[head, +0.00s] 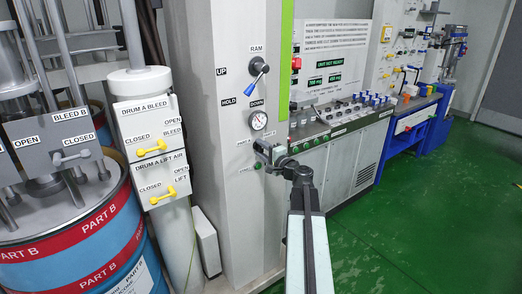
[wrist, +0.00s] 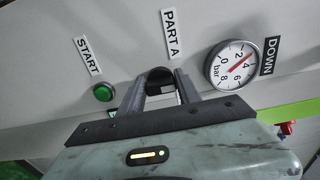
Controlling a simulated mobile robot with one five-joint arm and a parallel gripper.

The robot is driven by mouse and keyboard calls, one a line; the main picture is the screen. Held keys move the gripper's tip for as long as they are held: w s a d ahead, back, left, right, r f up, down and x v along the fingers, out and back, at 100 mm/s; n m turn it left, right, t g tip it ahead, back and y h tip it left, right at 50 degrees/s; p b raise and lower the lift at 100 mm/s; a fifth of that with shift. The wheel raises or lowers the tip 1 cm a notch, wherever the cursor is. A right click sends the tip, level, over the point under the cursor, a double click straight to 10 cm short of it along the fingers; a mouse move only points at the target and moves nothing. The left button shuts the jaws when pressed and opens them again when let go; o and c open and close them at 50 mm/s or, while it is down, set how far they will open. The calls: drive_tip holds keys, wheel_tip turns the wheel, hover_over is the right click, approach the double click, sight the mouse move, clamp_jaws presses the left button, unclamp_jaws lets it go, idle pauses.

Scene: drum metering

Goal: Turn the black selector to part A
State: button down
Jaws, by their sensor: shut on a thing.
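The black selector (wrist: 158,75) shows in the wrist view as a dark rounded knob between the two fingers of my gripper (wrist: 159,88). The fingers are shut on it from both sides.
A round pressure gauge (wrist: 231,65) is close to the right of the fingers, with the DOWN label (wrist: 270,56) beside it. A green START button (wrist: 103,92) is close to the left. The blue-handled RAM lever (head: 259,74) is higher on the column. Green floor is clear at right.

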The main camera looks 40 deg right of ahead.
drive_tip(key=n, duration=0.4)
drive_tip(key=shift+f+n, duration=0.2)
drive_tip(key=shift+n, duration=0.1)
drive_tip(key=n, duration=0.4)
drive_tip(key=shift+f, duration=0.1)
drive_tip(key=shift+n, duration=0.3)
drive_tip(key=c, duration=0.8)
unclamp_jaws()
drive_tip(key=shift+c, duration=0.2)
drive_tip(key=s, duration=0.7)
drive_tip(key=shift+s+a, duration=0.2)
drive_tip(key=shift+s, duration=0.2)
